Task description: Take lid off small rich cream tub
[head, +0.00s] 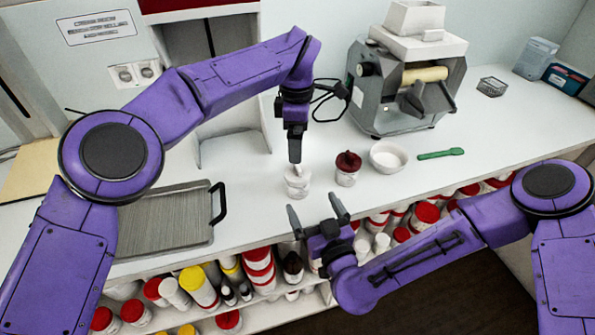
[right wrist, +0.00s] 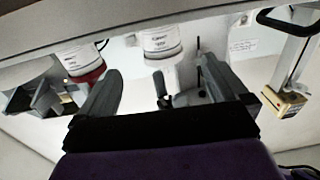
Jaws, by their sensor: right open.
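A small white tub (head: 297,187) with a pale knobbed lid (head: 299,171) stands upright near the counter's front edge; its label is too small to read. It also shows upside down in the right wrist view (right wrist: 160,40). A similar tub (head: 346,178) with a dark red knobbed lid (head: 348,161) stands to its right. My left gripper (head: 295,160) points straight down at the pale lid's knob; its fingers overlap, so its grip is unclear. My right gripper (head: 317,214) is open and empty in front of the white tub, its fingers pointing towards it.
A white bowl (head: 376,157) and a green spatula (head: 440,154) lie right of the tubs. A grey mill (head: 385,110) stands behind. A ribbed tray (head: 170,222) with a black handle lies left. Shelves below the counter hold several tubs and bottles.

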